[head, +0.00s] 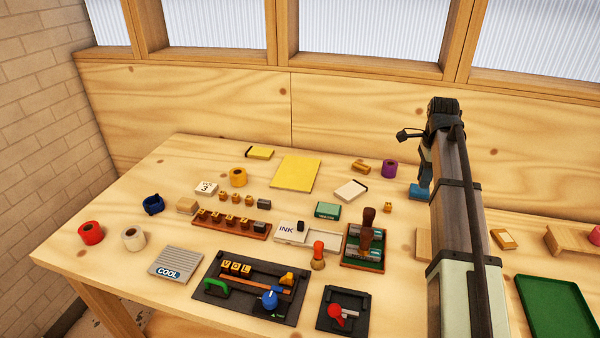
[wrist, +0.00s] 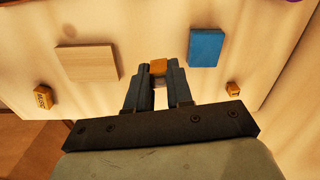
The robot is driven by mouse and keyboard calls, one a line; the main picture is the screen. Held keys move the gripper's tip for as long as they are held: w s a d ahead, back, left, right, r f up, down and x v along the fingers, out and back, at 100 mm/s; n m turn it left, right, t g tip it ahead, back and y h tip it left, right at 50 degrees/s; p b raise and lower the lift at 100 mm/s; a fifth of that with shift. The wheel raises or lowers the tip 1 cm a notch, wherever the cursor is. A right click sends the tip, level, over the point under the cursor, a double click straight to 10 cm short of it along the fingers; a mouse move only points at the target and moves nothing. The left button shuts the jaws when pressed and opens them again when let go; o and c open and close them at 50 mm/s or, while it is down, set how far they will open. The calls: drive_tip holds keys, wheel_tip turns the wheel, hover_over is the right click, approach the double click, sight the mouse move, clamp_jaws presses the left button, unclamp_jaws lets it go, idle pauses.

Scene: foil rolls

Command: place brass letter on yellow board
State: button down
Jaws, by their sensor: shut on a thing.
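My gripper (wrist: 158,75) shows in the wrist view with its two fingers shut on a small brass block (wrist: 158,67). I take it to be the brass letter; its letter face cannot be made out. The yellow board (head: 296,173) lies flat and bare at the back middle of the table in the head view. My gripper is well to the right of it, and my arm mostly hides the fingers and the held block there. Another small brass block (head: 388,208) stands on the table apart from my gripper; it also shows in the wrist view (wrist: 232,88).
A blue pad (head: 420,192) and a pale wooden pad (wrist: 86,62) lie near my gripper. A white box (head: 351,190), a purple roll (head: 390,168) and a brass roll (head: 361,167) sit between my arm and the board. A yellow roll (head: 238,177) is left of the board.

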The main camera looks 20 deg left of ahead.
drive_tip(key=w+a+n, duration=0.3)
drive_tip(key=a+n, duration=0.1)
drive_tip(key=a, duration=3.1)
drive_tip(key=r+m, duration=0.2)
drive_tip(key=m, duration=0.3)
hover_over(297, 171)
drive_tip(key=shift+s+f, duration=0.1)
drive_tip(key=shift+f, duration=5.1)
drive_tip(key=shift+f, duration=0.1)
drive_tip(key=c, duration=1)
unclamp_jaws()
